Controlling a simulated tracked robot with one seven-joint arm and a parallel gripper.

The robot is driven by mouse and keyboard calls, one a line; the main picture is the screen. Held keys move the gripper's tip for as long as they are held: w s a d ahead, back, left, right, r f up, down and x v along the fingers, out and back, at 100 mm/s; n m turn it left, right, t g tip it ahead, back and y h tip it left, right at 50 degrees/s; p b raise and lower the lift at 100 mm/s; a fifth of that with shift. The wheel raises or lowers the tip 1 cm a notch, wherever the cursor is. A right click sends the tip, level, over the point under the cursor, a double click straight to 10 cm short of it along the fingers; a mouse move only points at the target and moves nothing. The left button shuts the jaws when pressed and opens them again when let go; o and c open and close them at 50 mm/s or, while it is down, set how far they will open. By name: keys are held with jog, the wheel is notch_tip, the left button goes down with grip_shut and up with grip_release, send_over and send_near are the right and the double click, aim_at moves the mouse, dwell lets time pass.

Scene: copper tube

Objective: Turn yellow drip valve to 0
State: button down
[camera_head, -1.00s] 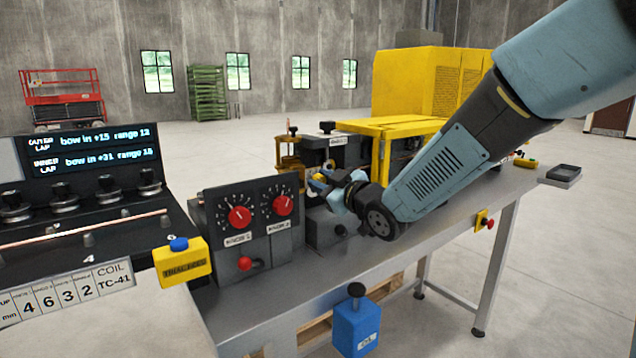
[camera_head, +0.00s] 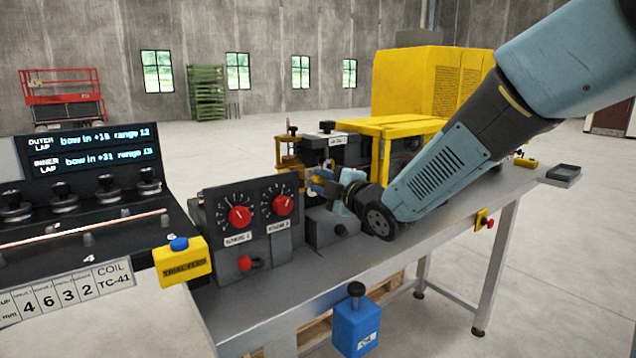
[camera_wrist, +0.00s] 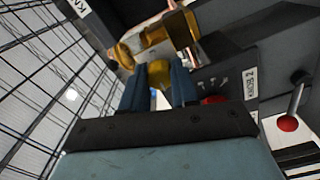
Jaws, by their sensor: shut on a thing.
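My gripper (camera_head: 322,183) reaches in from the right behind the knob panel. In the wrist view its two blue fingers (camera_wrist: 160,88) are shut on the yellow drip valve (camera_wrist: 159,72), whose small yellow handle shows between the fingertips. Just beyond the valve are yellow-brass parts (camera_wrist: 150,40) beside a dark body. In the head view the fingers and wrist hide the valve. No scale or 0 mark of the valve is readable.
The knob panel (camera_head: 251,212) with two red dials stands left of my gripper. The yellow guard frame (camera_head: 385,127) is behind my arm. A lap display (camera_head: 95,148) is at left. A blue box (camera_head: 356,325) hangs at the bench front.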

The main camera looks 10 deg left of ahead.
jog(key=shift+f, duration=0.3)
jog(key=c, duration=0.9)
grip_release()
jog(key=shift+r, duration=0.15)
jog(key=shift+o, duration=0.2)
jog(key=shift+d, duration=0.1)
jog(key=v, duration=1.3)
jog(key=shift+s+d, duration=0.25)
jog(key=shift+d, duration=0.05)
